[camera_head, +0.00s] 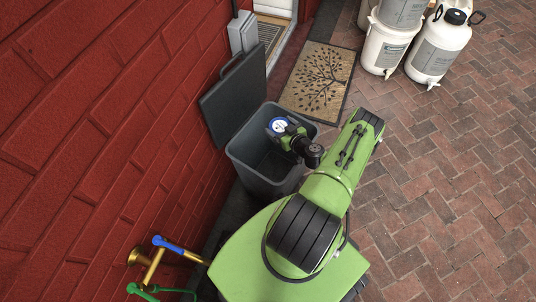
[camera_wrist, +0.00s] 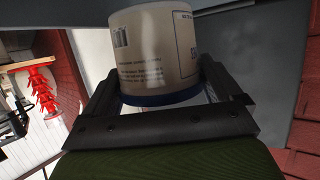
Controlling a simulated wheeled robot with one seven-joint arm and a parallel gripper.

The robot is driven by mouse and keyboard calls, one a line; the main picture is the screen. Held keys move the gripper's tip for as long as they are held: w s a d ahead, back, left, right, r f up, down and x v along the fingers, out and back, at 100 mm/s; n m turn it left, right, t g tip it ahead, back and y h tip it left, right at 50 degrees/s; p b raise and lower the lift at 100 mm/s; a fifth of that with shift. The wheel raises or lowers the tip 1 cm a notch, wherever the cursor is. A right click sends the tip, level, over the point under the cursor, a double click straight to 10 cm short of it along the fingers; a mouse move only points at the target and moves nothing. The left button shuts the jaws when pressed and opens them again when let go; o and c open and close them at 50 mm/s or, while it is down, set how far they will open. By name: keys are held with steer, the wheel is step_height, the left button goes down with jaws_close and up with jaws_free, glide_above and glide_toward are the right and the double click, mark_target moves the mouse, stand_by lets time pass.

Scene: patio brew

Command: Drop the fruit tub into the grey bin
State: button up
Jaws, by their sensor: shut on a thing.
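The grey bin (camera_head: 240,157) stands against the red brick wall in the head view, with its dark lid (camera_head: 233,97) swung open toward the wall. My gripper (camera_head: 287,131) is over the bin's opening, near its far side. It is shut on the fruit tub (camera_head: 277,125), which shows a white and blue round end in the head view. In the wrist view the tub (camera_wrist: 155,50) is a pale cylinder with printed text and a dark blue rim, held between both fingers of my gripper (camera_wrist: 160,85). How deep the tub sits relative to the bin's rim is hard to tell.
A doormat with a tree pattern (camera_head: 319,80) lies beyond the bin, near a doorway. White containers with taps (camera_head: 437,45) stand at the top right. Brass pipes with blue and green handles (camera_head: 168,247) stick out from the wall at lower left. The brick paving (camera_head: 450,170) at right is clear.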

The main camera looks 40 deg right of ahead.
steer(key=o, duration=1.2)
steer(key=shift+c, duration=0.2)
steer(key=shift+a, duration=0.2)
steer(key=p+v, duration=0.5)
steer(key=v, duration=1)
steer(key=shift+s+d+r+p, duration=0.15)
steer(key=shift+s+r+p, duration=0.05)
steer(key=shift+s+p, duration=0.2)
